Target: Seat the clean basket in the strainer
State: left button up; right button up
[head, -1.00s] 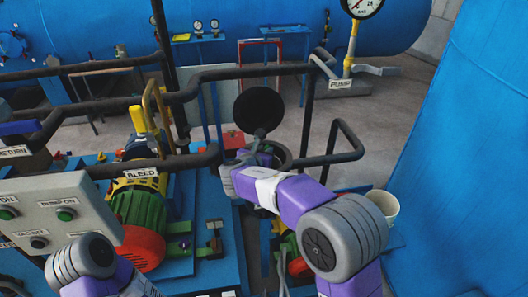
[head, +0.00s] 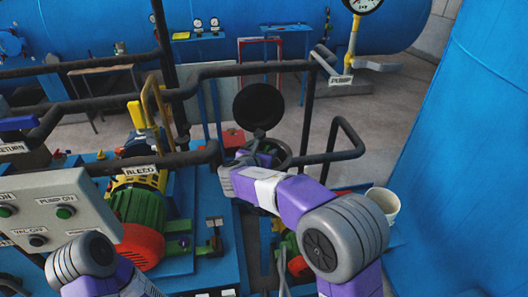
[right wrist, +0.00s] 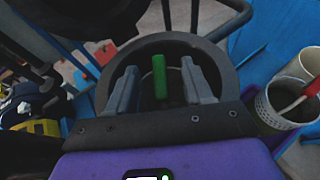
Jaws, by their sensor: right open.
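The strainer (head: 283,151) is a dark round pot, with its black lid (head: 258,107) swung up behind it. In the right wrist view its rim (right wrist: 228,72) rings my fingers. A green handle (right wrist: 160,76) on a thin wire bail shows inside the pot; it looks like the clean basket's handle. The basket's body is hidden by my gripper, so I cannot tell how it sits. My right gripper (right wrist: 160,88) is open, one finger on each side of the green handle, with gaps visible. It also shows over the strainer in the head view (head: 258,158). My left gripper is out of view.
A perforated grey basket (right wrist: 265,106) with a red handle (right wrist: 303,97) stands right of the strainer, near a white bucket (right wrist: 309,66). Dark pipes (head: 345,145) run close behind and right of the strainer. A control box (head: 80,225) stands left.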

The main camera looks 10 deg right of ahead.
jog(key=v, duration=0.7)
jog(key=shift+r, duration=0.1)
